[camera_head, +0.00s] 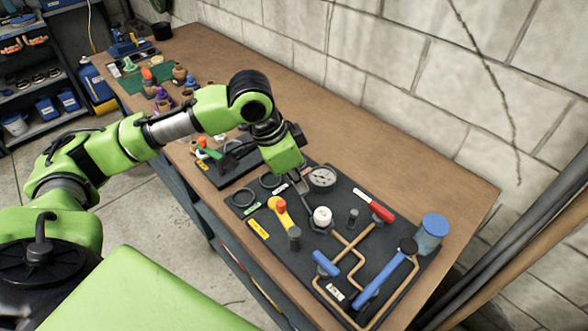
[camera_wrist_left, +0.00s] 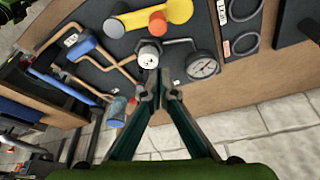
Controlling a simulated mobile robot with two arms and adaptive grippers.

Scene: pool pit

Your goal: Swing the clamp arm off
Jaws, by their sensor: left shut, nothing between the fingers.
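A yellow arm (camera_head: 285,219) with an orange knob lies on the black board near its front left; it looks most like the clamp arm, but I cannot be sure. In the left wrist view the yellow arm (camera_wrist_left: 180,12) is at the top. A white-topped fitting (camera_head: 322,215) stands right of it and also shows in the left wrist view (camera_wrist_left: 148,58). My left gripper (camera_head: 303,188) points down between the pressure gauge (camera_head: 322,178) and the white-topped fitting. Its fingertips (camera_wrist_left: 159,92) are together and empty, apart from the yellow arm. My right gripper is out of view.
Copper pipes with blue handles (camera_head: 382,280), a red handle (camera_head: 380,211) and a blue-capped canister (camera_head: 430,236) fill the right of the board. Black rings (camera_head: 243,197) lie at its left. A block wall (camera_head: 400,70) stands behind; the bench behind the board is clear.

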